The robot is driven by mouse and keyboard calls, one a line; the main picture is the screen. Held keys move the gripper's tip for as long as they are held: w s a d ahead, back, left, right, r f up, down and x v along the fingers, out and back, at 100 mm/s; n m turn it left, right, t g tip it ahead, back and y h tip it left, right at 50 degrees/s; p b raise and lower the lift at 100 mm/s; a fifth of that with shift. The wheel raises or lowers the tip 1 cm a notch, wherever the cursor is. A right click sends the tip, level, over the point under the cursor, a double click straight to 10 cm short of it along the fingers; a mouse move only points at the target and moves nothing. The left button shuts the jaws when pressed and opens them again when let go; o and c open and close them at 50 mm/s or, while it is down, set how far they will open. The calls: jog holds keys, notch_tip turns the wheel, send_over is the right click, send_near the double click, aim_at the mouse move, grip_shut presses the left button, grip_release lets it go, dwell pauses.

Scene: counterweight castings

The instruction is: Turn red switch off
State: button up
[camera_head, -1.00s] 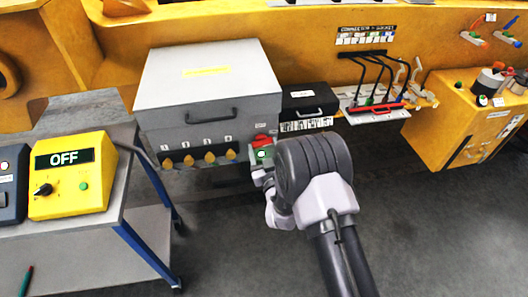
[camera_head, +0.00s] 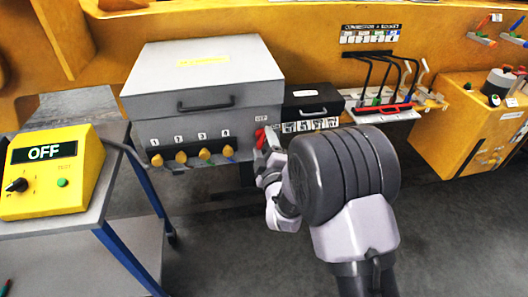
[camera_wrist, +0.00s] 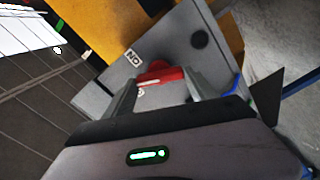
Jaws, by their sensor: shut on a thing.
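The red switch (camera_head: 261,138) is on the right end of the grey box's front, below a small label. In the wrist view the red switch (camera_wrist: 162,73) sits between my two fingertips, beside an "ON" label (camera_wrist: 132,56). My gripper (camera_wrist: 160,80) is shut on the red switch. In the head view my gripper (camera_head: 268,160) reaches the box from below right, and my wrist and fingers hide part of the switch's mount.
The grey box (camera_head: 200,85) has a handle and several numbered orange knobs (camera_head: 205,153). A yellow box reading "OFF" (camera_head: 44,152) stands on a cart (camera_head: 110,190) at left. A black drawer (camera_head: 310,100) and hanging cables (camera_head: 385,80) are to the right.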

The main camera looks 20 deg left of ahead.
jog(key=n+b, duration=0.3)
jog(key=n, duration=0.1)
jog(key=shift+f+n, duration=0.1)
jog(key=shift+n, duration=0.3)
jog(key=shift+n+b, duration=0.3)
jog(key=shift+b, duration=0.05)
jog(key=o, duration=1.4)
jog(key=shift+c, duration=0.2)
jog(key=shift+s, duration=0.1)
jog(key=p+v, duration=0.6)
jog(key=v, duration=1.1)
jog(key=shift+s, duration=0.15)
